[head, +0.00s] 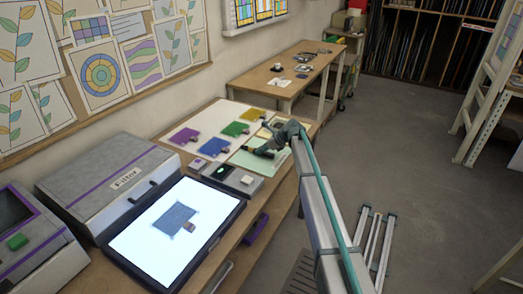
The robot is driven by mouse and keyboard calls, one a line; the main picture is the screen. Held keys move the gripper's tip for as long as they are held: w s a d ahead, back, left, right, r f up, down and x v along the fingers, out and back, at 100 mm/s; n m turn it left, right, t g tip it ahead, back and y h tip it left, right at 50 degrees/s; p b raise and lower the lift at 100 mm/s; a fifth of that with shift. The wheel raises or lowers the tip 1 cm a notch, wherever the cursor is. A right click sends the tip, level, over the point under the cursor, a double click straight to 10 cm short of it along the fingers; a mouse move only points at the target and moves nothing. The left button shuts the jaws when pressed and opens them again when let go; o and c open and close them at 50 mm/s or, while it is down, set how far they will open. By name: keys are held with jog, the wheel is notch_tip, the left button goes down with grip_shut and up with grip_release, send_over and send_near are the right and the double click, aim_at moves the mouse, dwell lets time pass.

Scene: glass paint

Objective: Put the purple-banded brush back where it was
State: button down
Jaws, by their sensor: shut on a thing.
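My gripper (254,151) is low over the pale green sheet (254,163) at the right end of the white-topped work surface (198,119). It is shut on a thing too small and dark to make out. I cannot tell a brush or a purple band there. The purple-banded brush is not identifiable anywhere else in view. Purple (184,135), blue (215,143), green (235,129) and yellow (252,114) patches lie left of and behind my gripper, each with a small dark piece at its corner.
A lit panel (140,243) with a blue sheet (175,219) on it lies at the front. A box labelled Filter (105,185) stands left of it. A grey block with a white top (247,179) is close to my gripper. Another table (265,77) stands behind. Open floor (400,160) lies right.

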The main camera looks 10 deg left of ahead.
jog(key=shift+f, duration=0.1)
jog(key=c, duration=0.9)
grip_release()
jog(key=shift+c, duration=0.2)
